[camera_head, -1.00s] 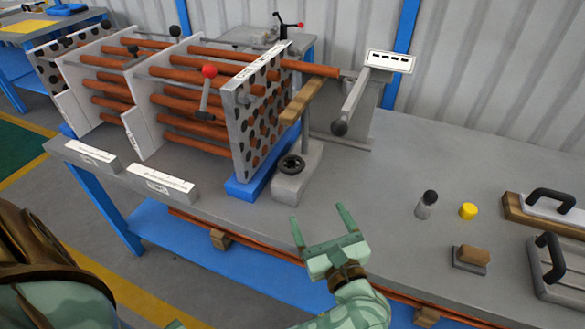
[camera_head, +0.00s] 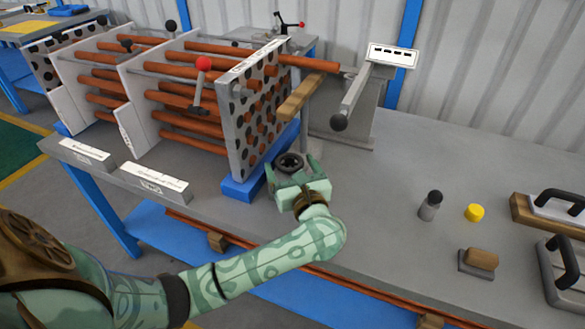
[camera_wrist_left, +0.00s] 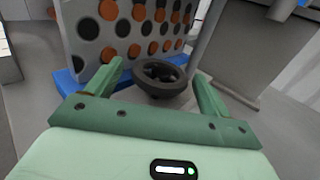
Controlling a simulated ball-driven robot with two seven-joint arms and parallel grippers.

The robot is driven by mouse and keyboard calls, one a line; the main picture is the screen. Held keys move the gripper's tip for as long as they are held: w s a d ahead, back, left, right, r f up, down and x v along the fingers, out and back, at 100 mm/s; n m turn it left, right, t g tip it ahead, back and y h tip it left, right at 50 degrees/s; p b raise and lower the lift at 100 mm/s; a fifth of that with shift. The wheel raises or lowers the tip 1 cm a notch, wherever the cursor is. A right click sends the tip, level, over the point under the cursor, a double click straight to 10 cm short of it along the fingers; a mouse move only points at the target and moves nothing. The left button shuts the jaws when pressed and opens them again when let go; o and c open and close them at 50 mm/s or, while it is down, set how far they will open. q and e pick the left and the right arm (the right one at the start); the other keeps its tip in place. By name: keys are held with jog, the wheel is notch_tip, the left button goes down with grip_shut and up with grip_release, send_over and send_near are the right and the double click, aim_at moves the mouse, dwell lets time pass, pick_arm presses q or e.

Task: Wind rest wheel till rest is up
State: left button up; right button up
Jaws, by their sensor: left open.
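The rest wheel (camera_head: 289,162) is a small dark handwheel on a grey block beside the flanged shell's blue base. It also shows in the left wrist view (camera_wrist_left: 161,77). My left gripper (camera_head: 292,172) is open, with one finger on each side of the wheel; I cannot tell whether they touch it. In the wrist view the left gripper (camera_wrist_left: 160,80) frames the wheel between its fingers. The wooden rest (camera_head: 302,97) sits on a post above the block, beneath a protruding brown tube (camera_head: 308,63). I cannot tell whether they touch. My right gripper is not in view.
The perforated plate (camera_head: 258,110) stands close left of the wheel. A lever with a dark ball (camera_head: 339,122) hangs to the right, below a labelled stand (camera_head: 391,55). A yellow cap (camera_head: 474,212) and a dark-topped cylinder (camera_head: 430,206) stand at right. The bench between is clear.

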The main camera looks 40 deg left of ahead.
pick_arm(q)
jog(key=shift+a, duration=0.1)
jog(key=c, duration=1)
jog(key=shift+o, duration=0.2)
jog(key=shift+m+t+h, duration=0.3)
jog(key=shift+t, duration=0.1)
